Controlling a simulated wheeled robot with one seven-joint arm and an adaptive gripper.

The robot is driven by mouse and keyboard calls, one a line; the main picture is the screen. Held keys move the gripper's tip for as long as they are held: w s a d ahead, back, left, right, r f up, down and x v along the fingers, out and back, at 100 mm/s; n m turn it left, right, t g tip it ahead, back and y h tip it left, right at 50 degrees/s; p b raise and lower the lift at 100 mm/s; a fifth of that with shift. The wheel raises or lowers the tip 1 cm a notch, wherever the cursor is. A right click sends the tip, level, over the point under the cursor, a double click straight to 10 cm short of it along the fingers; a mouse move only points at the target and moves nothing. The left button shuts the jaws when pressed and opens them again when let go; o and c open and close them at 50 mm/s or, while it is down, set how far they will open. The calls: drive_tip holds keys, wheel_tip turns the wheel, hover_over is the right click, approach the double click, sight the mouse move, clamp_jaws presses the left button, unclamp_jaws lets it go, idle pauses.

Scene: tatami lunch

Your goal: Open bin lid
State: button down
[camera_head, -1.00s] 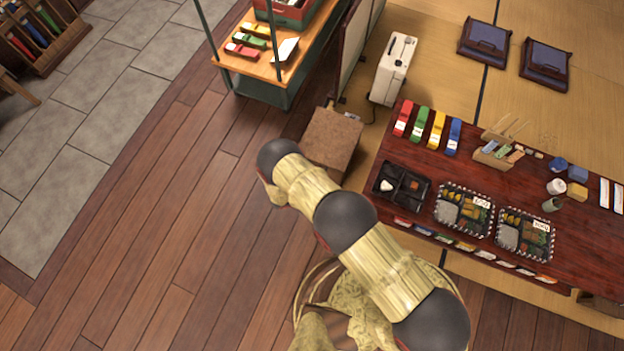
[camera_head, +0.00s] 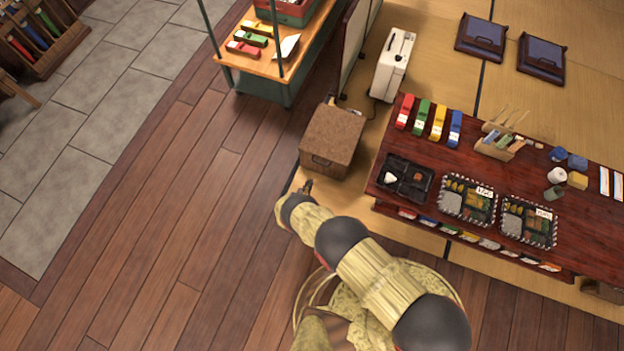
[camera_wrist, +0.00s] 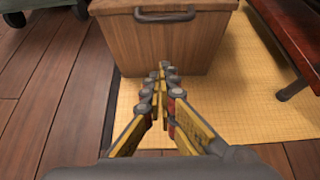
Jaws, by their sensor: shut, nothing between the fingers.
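The bin is a brown wooden box (camera_head: 333,138) with its lid down, standing on the tatami edge left of the low table. In the wrist view its front (camera_wrist: 160,48) fills the top middle, with a dark handle (camera_wrist: 164,14) near the upper edge. My gripper (camera_head: 306,187) is just in front of and below the bin in the head view. In the wrist view my gripper (camera_wrist: 162,72) is shut and empty, its fingertips pointing at the lower front of the bin, below the handle. I cannot tell whether they touch it.
The dark red table (camera_head: 400,221) with lunch boxes stands right of the bin; its edge (camera_wrist: 300,40) shows in the wrist view. A white case (camera_head: 392,66) and a stall (camera_head: 262,68) stand behind. Wooden floor (camera_head: 180,230) to the left is clear.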

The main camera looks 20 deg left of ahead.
drive_tip(key=a+b+x, duration=0.1)
drive_tip(key=b+x, duration=0.3)
drive_tip(key=x, duration=0.5)
drive_tip(key=shift+w+d+r, duration=0.15)
drive_tip(key=shift+d+r, duration=0.05)
drive_tip(key=shift+r, duration=0.4)
drive_tip(key=shift+w+d+r, duration=0.1)
drive_tip(key=shift+d+r, duration=0.1)
drive_tip(key=shift+r, duration=0.45)
drive_tip(key=shift+w+d+r, duration=0.15)
drive_tip(key=shift+d+r, duration=0.05)
drive_tip(key=shift+r, duration=0.4)
drive_tip(key=shift+r, duration=0.15)
